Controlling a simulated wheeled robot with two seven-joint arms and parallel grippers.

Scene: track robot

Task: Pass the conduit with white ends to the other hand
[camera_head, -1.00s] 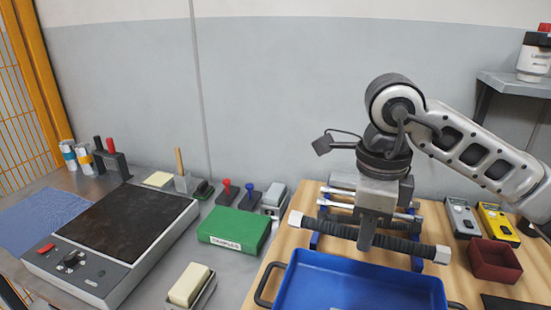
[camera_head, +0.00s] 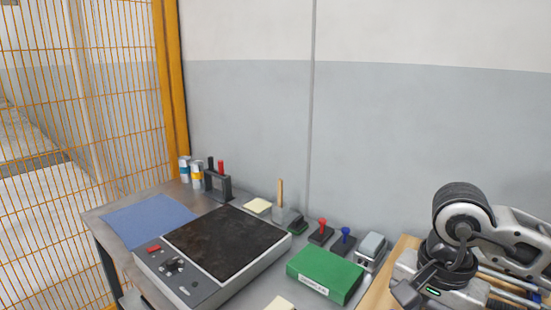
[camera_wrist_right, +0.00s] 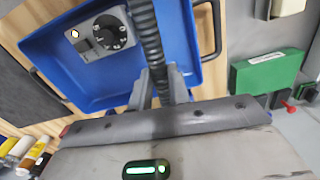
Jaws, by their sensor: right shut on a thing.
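The conduit (camera_wrist_right: 147,35) is a black ribbed tube. In the right wrist view it runs down from the top edge into my right gripper (camera_wrist_right: 159,82), whose fingers are shut on it. Its white ends do not show in either current view. In the head view the wrist and body of my right gripper (camera_head: 440,282) are at the lower right, but its fingers and the conduit cannot be made out. My left gripper is not in view.
A blue tray (camera_wrist_right: 85,75) with a dial device (camera_wrist_right: 104,37) lies below the conduit. A green box (camera_head: 325,274), a hotplate (camera_head: 228,244) and a blue mat (camera_head: 150,220) occupy the bench to the left. A rack with metal tubes (camera_head: 512,284) is at the right.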

